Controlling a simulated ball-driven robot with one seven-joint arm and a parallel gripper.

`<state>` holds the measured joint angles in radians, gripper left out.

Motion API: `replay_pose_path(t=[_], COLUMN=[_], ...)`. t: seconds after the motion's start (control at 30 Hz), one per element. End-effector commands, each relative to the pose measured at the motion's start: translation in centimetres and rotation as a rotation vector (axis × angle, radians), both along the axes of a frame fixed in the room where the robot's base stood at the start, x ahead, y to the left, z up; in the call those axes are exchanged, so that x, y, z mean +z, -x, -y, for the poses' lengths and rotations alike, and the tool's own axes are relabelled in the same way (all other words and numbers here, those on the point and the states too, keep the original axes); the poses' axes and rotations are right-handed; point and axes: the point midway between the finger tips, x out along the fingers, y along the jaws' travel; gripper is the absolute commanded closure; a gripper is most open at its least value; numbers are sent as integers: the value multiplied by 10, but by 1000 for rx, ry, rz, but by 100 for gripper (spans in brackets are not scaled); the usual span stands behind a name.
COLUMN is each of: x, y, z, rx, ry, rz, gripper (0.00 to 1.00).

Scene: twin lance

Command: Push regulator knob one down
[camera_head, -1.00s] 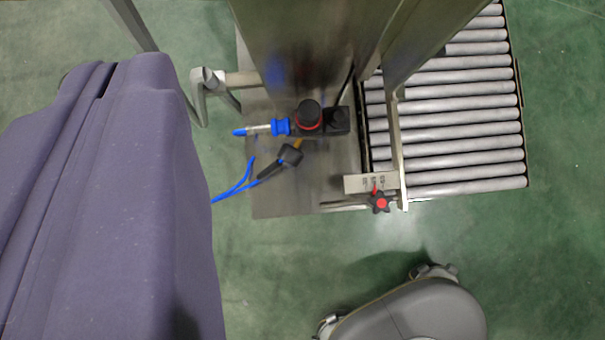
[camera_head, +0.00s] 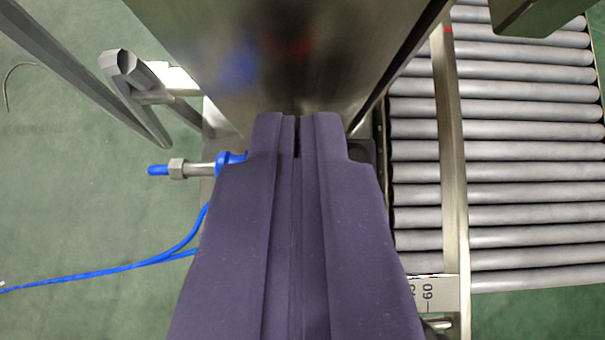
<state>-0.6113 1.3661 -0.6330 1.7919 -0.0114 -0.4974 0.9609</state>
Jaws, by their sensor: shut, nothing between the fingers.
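My gripper (camera_head: 297,134) is a dark purple body seen from behind in the middle of the view, with its fingertips shut and empty. It covers the place of the regulator, so the black knob with the red ring is hidden. Only the blue fitting (camera_head: 232,158) shows at the left of the fingers, and a dark edge of the regulator block (camera_head: 361,150) at the right. Whether the fingertips touch the knob cannot be seen.
A tall shiny metal panel (camera_head: 285,60) stands just beyond the fingertips. A roller conveyor (camera_head: 520,155) and a metal rail (camera_head: 449,160) lie at the right. A bent metal bracket (camera_head: 135,85) and a blue hose (camera_head: 100,272) are at the left, over green floor.

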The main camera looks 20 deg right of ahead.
Motion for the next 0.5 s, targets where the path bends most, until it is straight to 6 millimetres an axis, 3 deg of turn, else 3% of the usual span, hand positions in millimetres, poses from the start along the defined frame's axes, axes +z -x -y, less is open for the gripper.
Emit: replay_pose_path(t=[0.2, 0.5], x=[-35, -44], y=[-5, -5], z=[2, 1], rx=[1, 1], ry=[2, 1], rz=[-2, 0], gripper=[100, 100])
